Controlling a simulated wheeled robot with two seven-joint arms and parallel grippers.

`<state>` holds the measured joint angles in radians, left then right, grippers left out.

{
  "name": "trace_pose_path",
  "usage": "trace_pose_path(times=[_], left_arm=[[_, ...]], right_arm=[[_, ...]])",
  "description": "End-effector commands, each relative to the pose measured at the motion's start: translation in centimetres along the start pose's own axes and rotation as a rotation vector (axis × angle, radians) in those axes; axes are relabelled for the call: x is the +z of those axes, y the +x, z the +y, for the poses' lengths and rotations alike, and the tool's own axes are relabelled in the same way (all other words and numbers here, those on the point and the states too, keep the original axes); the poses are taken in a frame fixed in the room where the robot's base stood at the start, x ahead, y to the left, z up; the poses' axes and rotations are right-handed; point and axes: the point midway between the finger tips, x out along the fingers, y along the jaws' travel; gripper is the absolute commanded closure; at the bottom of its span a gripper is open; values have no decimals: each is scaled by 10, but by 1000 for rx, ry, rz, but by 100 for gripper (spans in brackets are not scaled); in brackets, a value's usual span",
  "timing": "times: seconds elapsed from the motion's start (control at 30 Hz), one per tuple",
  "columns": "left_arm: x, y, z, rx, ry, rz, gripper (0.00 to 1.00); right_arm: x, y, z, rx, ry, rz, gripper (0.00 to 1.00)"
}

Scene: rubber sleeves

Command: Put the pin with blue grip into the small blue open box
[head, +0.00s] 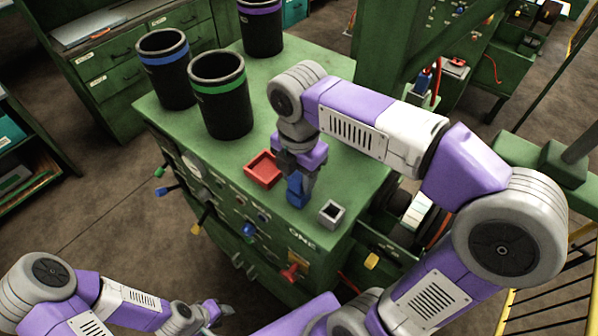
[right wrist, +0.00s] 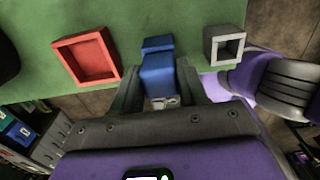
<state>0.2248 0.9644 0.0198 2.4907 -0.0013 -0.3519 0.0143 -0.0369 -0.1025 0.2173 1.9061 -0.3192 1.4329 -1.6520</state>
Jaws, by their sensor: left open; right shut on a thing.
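The small blue open box (head: 297,199) stands on the green cabinet top near its front edge, mostly covered by my right gripper (head: 295,180). In the right wrist view its far part (right wrist: 157,44) shows beyond the fingers. My right gripper (right wrist: 160,85) is shut on the blue grip of the pin (right wrist: 158,72), with a pale metallic bit at its near end. The pin is over or at the box; I cannot tell how far inside it is. My left gripper (head: 220,311) is open and empty, low at the front, away from the cabinet.
A red open box (head: 263,169) and a grey open box (head: 332,213) flank the blue one. Black bins with blue (head: 166,77), green (head: 219,105) and purple (head: 261,25) bands stand farther back. Coloured grips (head: 203,218) project from the cabinet front.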

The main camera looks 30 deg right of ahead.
Motion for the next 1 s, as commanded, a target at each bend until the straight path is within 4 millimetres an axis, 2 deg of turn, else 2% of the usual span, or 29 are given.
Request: trace_pose_path(times=[0.43,0.47,0.63,0.9,1.0], left_arm=[[0,3,-1,0,0,0,57],[0,3,-1,0,0,0,57],[0,3,-1,0,0,0,57],[0,3,-1,0,0,0,57],[0,1,0,0,0,0,57]], right_arm=[[0,5,0,0,0,0,88],[0,5,0,0,0,0,53],[0,5,0,0,0,0,28],[0,4,0,0,0,0,28],[0,-3,1,3,0,-1,28]])
